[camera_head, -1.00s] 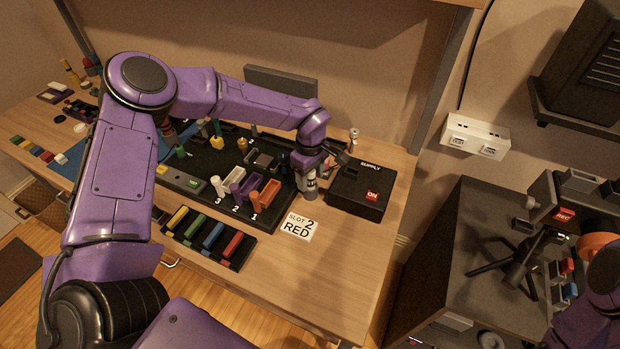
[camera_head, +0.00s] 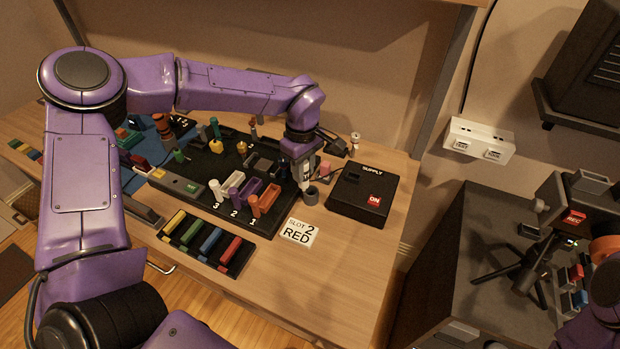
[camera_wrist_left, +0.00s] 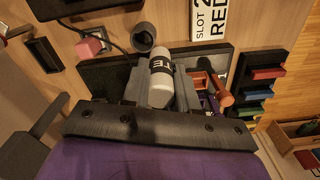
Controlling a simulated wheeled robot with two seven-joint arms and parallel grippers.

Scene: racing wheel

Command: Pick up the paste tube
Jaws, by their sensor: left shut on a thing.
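The paste tube (camera_wrist_left: 161,80) is white with a dark lettered band. In the left wrist view it lies between the fingers of my left gripper (camera_wrist_left: 155,88), which is shut on it. In the head view my left gripper (camera_head: 303,172) points down at the right end of the black board, with the white tube (camera_head: 307,184) partly hidden in it. A round grey cup (camera_head: 311,196) stands on the table just beside the tube; it also shows in the left wrist view (camera_wrist_left: 144,38). The tube is out of the cup. My right gripper is out of view.
A black supply box (camera_head: 362,196) with a red ON switch stands to the right. A pink block (camera_head: 324,169) sits between box and gripper. The card "SLOT 2 RED" (camera_head: 298,231) and a tray of coloured bars (camera_head: 207,243) lie in front. The front right table is clear.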

